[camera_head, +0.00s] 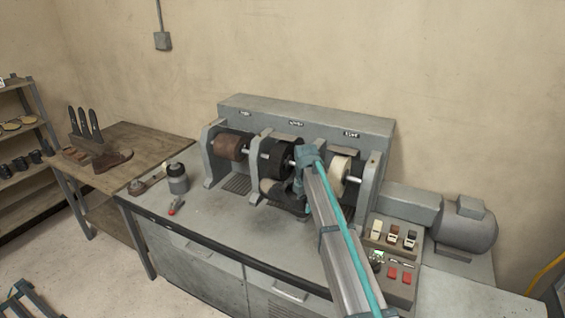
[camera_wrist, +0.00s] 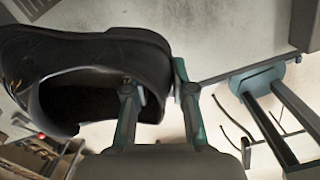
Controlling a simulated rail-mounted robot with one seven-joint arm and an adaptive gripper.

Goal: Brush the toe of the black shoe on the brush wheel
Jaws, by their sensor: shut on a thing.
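The black shoe (camera_wrist: 60,50) fills the upper left of the wrist view, its opening turned toward the camera. My gripper (camera_wrist: 156,82) is shut on the shoe's rim, one finger inside the opening and one outside. In the head view the shoe (camera_head: 287,203) hangs dark below my gripper (camera_head: 300,188), in front of the machine. The black brush wheel (camera_head: 277,158) is the middle of three wheels, just above and behind the shoe. My arm hides part of it. I cannot tell whether the toe touches the wheel.
A brown roller (camera_head: 228,147) is left of the brush wheel and a cream wheel (camera_head: 340,170) right. A switch panel (camera_head: 398,262) and a motor (camera_head: 465,225) stand right.

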